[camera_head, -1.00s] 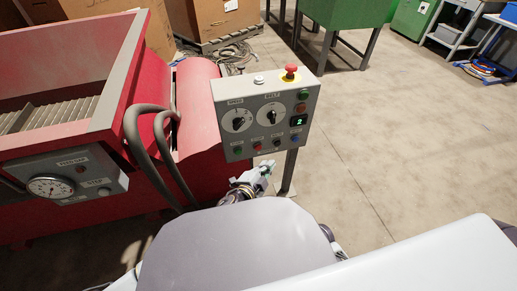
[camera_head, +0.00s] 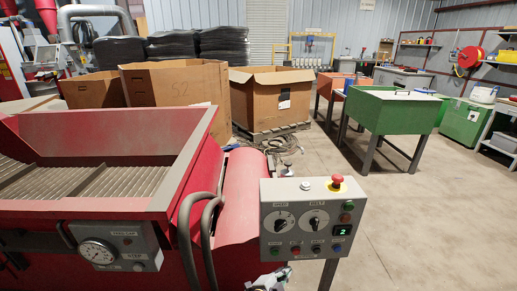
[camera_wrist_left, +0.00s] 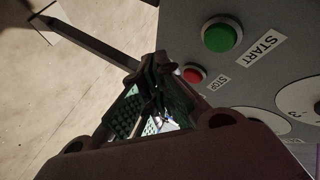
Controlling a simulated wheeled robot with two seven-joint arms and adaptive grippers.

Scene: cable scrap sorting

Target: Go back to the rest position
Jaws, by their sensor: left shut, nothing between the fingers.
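My left gripper (camera_head: 270,281) shows only in part at the bottom edge of the head view, just below the grey control panel (camera_head: 269,208). In the left wrist view its dark fingers (camera_wrist_left: 164,68) are closed together with nothing between them. They lie over part of the panel face, near the red STOP button (camera_wrist_left: 194,74) and the green START button (camera_wrist_left: 219,36). I cannot tell whether they touch the panel. My right gripper is in neither view now.
The red machine (camera_head: 243,190) with its hopper and dark curved hoses stands to the left. Cardboard boxes (camera_head: 268,98) stand behind it. A green table (camera_head: 404,110) is at the back right. The floor (camera_head: 440,220) right of the panel is open.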

